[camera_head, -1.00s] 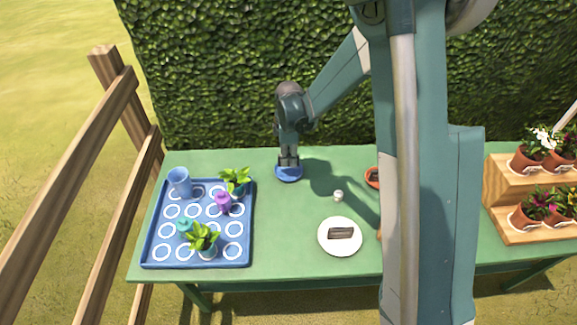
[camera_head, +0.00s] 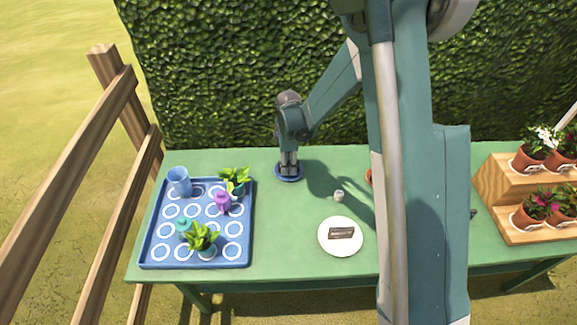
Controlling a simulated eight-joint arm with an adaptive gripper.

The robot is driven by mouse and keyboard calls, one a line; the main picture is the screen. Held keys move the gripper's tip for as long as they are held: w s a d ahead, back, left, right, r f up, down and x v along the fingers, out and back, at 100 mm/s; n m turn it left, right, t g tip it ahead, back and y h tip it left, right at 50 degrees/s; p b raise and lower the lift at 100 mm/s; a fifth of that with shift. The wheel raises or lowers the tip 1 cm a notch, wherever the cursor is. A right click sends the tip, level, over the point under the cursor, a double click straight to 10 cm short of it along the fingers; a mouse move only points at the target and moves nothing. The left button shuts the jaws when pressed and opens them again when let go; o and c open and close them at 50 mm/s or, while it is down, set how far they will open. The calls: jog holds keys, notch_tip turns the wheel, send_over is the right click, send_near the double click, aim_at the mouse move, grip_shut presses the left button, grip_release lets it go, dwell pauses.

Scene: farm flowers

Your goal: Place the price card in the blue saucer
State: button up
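The blue saucer (camera_head: 297,178) is on the green table near its back edge, left of centre. My gripper (camera_head: 289,174) points down over it, with the fingertips low, at or just above its middle. The fingers look close together. Whether they are open, shut or touching the saucer is too small to tell, and I cannot make out anything held. A small dark rectangular piece that looks like a price card (camera_head: 341,233) lies on a round white plate (camera_head: 340,248) nearer the front. My gripper is behind and left of that plate.
A blue tray with white rings (camera_head: 150,245) at the left holds leafy plants, a blue cup (camera_head: 179,181), a purple bottle (camera_head: 222,202) and a teal item. A small white item (camera_head: 338,196) stands behind the plate. A wooden stand (camera_head: 500,208) with potted flowers is at the right.

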jog(key=shift+r, duration=0.25)
notch_tip(320, 180, up, 12)
jog(key=shift+f+p, duration=0.1)
jog(key=shift+p, duration=1.05)
dwell(0.3)
